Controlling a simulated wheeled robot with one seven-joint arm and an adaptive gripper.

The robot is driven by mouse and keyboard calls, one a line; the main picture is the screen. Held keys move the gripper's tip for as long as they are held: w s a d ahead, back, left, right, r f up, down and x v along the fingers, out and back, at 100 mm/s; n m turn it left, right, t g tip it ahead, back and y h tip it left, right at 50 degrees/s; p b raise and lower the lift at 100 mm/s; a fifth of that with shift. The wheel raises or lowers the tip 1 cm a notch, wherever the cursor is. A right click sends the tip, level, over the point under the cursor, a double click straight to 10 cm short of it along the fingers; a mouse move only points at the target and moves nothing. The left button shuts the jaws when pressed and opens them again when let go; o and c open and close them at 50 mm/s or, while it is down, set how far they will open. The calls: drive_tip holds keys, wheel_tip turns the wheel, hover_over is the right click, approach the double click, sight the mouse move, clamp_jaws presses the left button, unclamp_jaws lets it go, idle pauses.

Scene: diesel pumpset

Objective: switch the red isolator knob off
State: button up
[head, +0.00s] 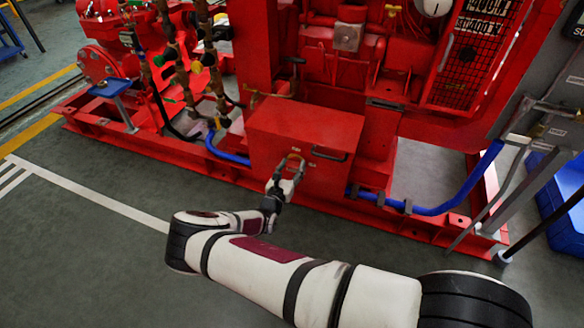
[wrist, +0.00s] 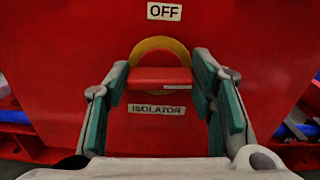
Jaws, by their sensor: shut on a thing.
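The red isolator knob (wrist: 150,76) is a horizontal bar on a yellow ring (wrist: 160,44), with a pale mark toward its right end. An OFF label (wrist: 164,11) sits above it and an ISOLATOR label (wrist: 157,110) below it. In the wrist view my gripper (wrist: 160,80) has one finger at each end of the bar and is shut on it. In the head view my gripper (head: 287,177) is at the front of the red box (head: 290,120), just below the yellow ring (head: 294,156); the knob itself is hard to make out there.
A dark handle (head: 330,155) sticks out right of the ring on the box. Blue hoses (head: 430,210) run low along the red base frame (head: 215,170). A blue crate (head: 565,215) stands at the right. The floor (head: 90,250) at the left is clear.

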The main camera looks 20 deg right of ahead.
drive_tip(key=n, duration=0.3)
drive_tip(key=shift+n, duration=0.4)
drive_tip(key=n, duration=0.2)
drive_tip(key=n+b, duration=0.1)
drive_tip(key=n, duration=0.1)
drive_tip(key=shift+w+a+f+n, duration=0.1)
drive_tip(key=shift+a+n, duration=0.05)
drive_tip(key=shift+n, duration=0.15)
drive_tip(key=shift+a+f+n+b, duration=0.1)
drive_tip(key=shift+n+b, duration=0.3)
drive_tip(key=shift+n, duration=1.65)
drive_tip(key=shift+f+n+b, duration=0.1)
drive_tip(key=shift+n+b, duration=0.3)
drive_tip(key=shift+n, duration=1.65)
drive_tip(key=o, duration=1.2)
drive_tip(key=shift+c, duration=0.2)
drive_tip(key=shift+r, duration=0.1)
